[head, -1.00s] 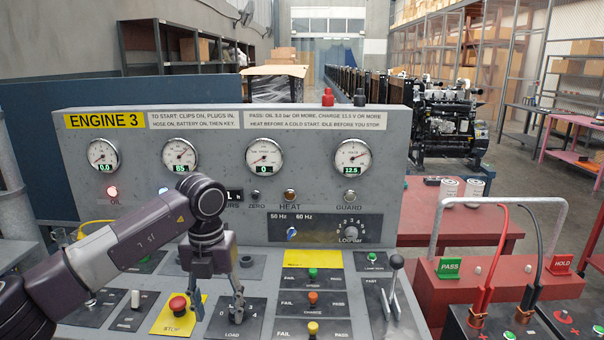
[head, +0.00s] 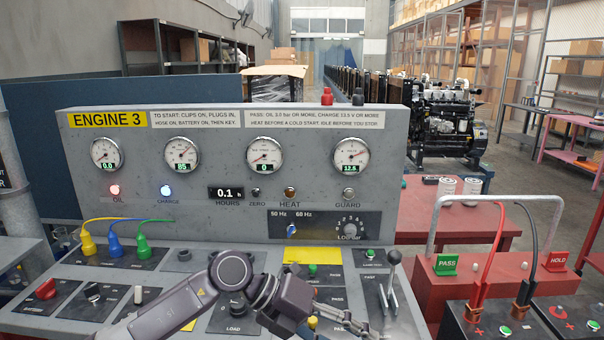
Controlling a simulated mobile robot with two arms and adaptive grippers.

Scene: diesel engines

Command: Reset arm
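My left arm comes in from the bottom edge of the head view, low over the sloping control desk. My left gripper (head: 350,323) points right and down, in front of the column of pass and fail buttons. Its fingers are small and partly cut by the lower edge, so their spread is unclear. I see nothing held in it. The lever with the dark knob (head: 394,257) stands just to its right; whether they touch cannot be told. My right arm and gripper are not in view.
The ENGINE 3 panel (head: 230,147) with gauges rises behind the desk. Yellow, blue and green plugs (head: 115,246) sit at the desk's left. A red stand (head: 488,285) with a grey hoop and batteries with red and black cables (head: 486,320) are on the right.

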